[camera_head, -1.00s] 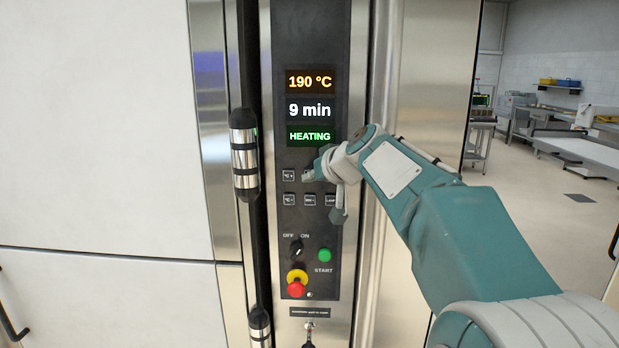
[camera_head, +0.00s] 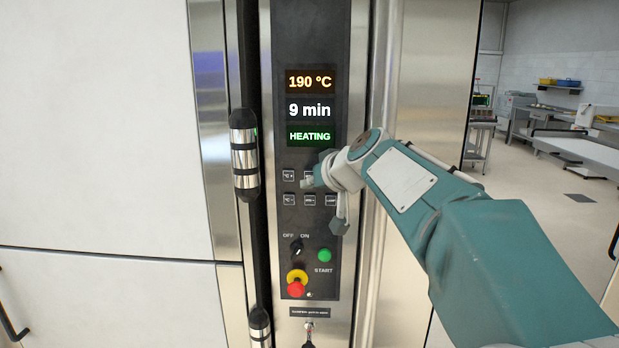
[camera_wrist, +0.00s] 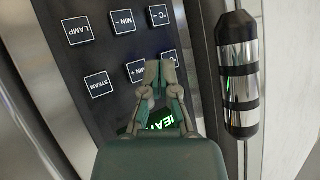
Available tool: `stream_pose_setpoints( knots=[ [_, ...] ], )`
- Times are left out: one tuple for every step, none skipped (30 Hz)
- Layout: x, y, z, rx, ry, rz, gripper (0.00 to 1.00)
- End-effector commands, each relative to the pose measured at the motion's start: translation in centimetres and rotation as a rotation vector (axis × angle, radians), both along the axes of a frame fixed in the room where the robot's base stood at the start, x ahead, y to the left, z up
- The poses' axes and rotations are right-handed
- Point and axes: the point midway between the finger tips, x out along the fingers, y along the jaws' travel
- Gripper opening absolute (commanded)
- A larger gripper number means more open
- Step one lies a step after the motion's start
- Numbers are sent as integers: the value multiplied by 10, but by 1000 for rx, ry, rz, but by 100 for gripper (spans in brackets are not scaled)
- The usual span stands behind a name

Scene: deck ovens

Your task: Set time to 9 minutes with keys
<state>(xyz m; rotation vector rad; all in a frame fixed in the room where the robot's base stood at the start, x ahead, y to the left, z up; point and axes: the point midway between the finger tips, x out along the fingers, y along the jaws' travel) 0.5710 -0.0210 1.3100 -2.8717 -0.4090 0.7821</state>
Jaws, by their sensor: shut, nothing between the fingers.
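The oven control panel (camera_head: 284,220) is dark and upright. Its time display (camera_head: 309,110) reads 9 min. My gripper (camera_head: 308,184) is shut and empty in front of the upper key row, partly hiding the MIN+ key. In the wrist view my gripper (camera_wrist: 160,68) has its fingertips between the MIN+ key (camera_wrist: 134,72) and the °C+ key (camera_wrist: 168,58). The MIN- key (camera_wrist: 122,22) shows clear of the fingers, and in the head view it is the middle lower key (camera_head: 310,200). I cannot tell whether the fingertips touch the panel.
The temperature display (camera_head: 310,82) reads 190 °C and the status display (camera_head: 309,136) reads HEATING. Below are the OFF/ON switch (camera_head: 296,248), green START button (camera_head: 324,256) and red emergency button (camera_head: 296,288). A door handle (camera_head: 244,155) stands out left of the panel.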

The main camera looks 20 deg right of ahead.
Motion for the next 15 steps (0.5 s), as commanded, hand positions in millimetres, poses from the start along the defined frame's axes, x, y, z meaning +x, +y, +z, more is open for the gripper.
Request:
stream_pose_setpoints(
  knots=[
    [-5,2,0,0,0,0,0],
    [-7,2,0,0,0,0,0],
    [-11,4,0,-1,-1,0,0],
    [-13,4,0,0,0,0,0],
    [-15,5,0,0,0,0,0],
    [-19,6,0,0,-1,0,0],
    [-21,7,1,-1,-1,0,0],
    [-23,8,0,0,-1,0,0],
    [-25,8,0,0,0,0,0],
    [-27,9,0,0,0,0,0],
    [-28,9,0,0,0,0,0],
    [-29,10,0,0,-1,0,0],
    [-29,10,0,0,0,0,0],
    [-29,10,0,0,0,0,0],
    [-29,10,0,0,0,0,0]
  ],
)
